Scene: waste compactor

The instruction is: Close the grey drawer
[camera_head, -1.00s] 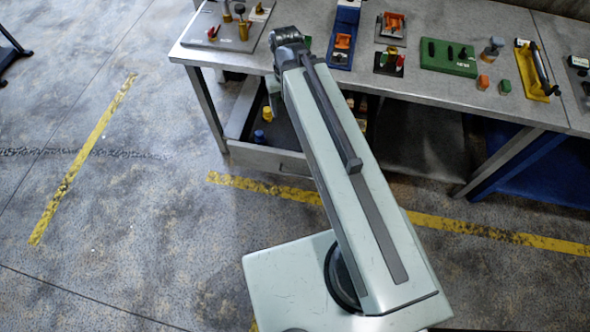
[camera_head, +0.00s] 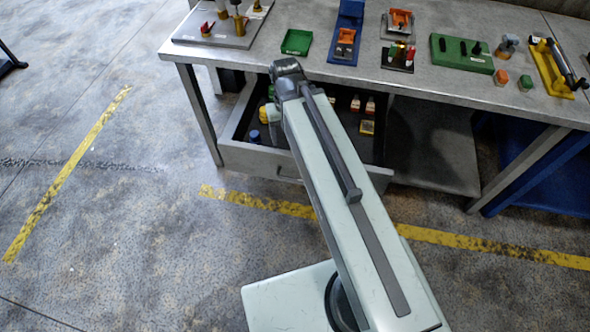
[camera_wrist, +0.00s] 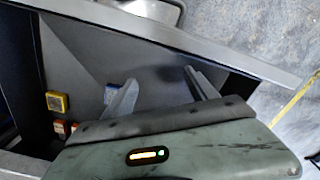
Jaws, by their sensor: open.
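The grey drawer (camera_head: 248,156) is pulled out under the workbench at its left part, with its front panel and handle facing me. The wrist view shows its front panel (camera_wrist: 190,42) running diagonally, with a handle (camera_wrist: 155,10) on the outer side. My gripper (camera_wrist: 165,90) is open and empty. Its two fingers are over the drawer's interior, on the inner side of the front panel; I cannot tell whether they touch it.
The workbench (camera_head: 330,78) above carries trays, a green block (camera_head: 461,54) and tools. A lower shelf (camera_head: 432,165) lies right of the drawer. The floor in front is clear.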

